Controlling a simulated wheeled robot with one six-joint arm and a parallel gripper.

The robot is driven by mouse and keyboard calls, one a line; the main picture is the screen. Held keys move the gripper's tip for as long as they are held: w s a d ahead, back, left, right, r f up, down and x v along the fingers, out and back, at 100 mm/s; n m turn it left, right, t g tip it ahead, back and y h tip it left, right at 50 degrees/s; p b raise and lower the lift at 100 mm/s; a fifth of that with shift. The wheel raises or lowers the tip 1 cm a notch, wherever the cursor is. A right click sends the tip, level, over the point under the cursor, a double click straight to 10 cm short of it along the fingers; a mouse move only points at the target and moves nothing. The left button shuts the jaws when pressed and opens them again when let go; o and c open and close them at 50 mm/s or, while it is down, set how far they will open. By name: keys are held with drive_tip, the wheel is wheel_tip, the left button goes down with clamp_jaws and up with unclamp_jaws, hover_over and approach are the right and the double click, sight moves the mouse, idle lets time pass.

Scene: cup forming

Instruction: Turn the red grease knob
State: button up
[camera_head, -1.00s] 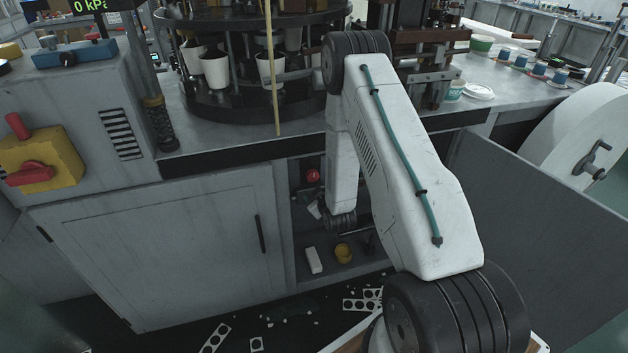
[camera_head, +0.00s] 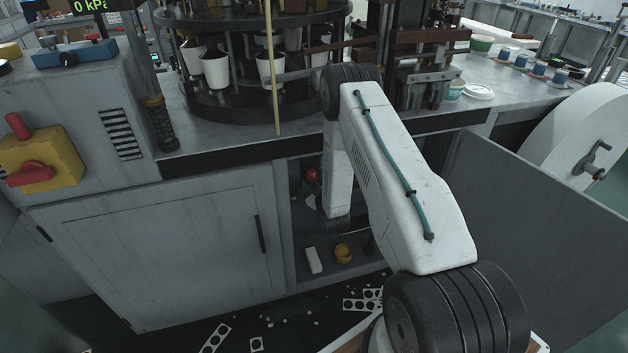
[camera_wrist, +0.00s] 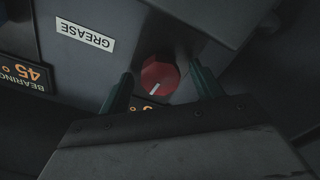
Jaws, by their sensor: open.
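The red grease knob (camera_wrist: 160,77) sits on a grey panel in the wrist view, beside a white label reading GREASE (camera_wrist: 85,33), which appears upside down. The knob has a white pointer line. My gripper (camera_wrist: 162,84) is open, with one green finger on each side of the knob and gaps showing between. Whether the fingertips reach around the knob in depth, I cannot tell. In the head view the knob (camera_head: 312,174) shows inside the open cabinet, just left of my forearm. My gripper is hidden there behind my arm.
A panel marked BEARING (camera_wrist: 20,74) with a 45 reading lies left in the wrist view. The cabinet's open door (camera_head: 560,215) stands at right in the head view. A white block (camera_head: 314,260) and a yellow cup (camera_head: 343,253) sit low inside the cabinet.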

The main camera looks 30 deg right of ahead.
drive_tip(key=shift+c, duration=0.4)
drive_tip(key=c, duration=0.9)
drive_tip(key=shift+m, duration=0.4)
drive_tip(key=m, duration=0.3)
drive_tip(key=shift+m, duration=0.4)
drive_tip(key=m, duration=1.3)
drive_tip(key=shift+m, duration=0.3)
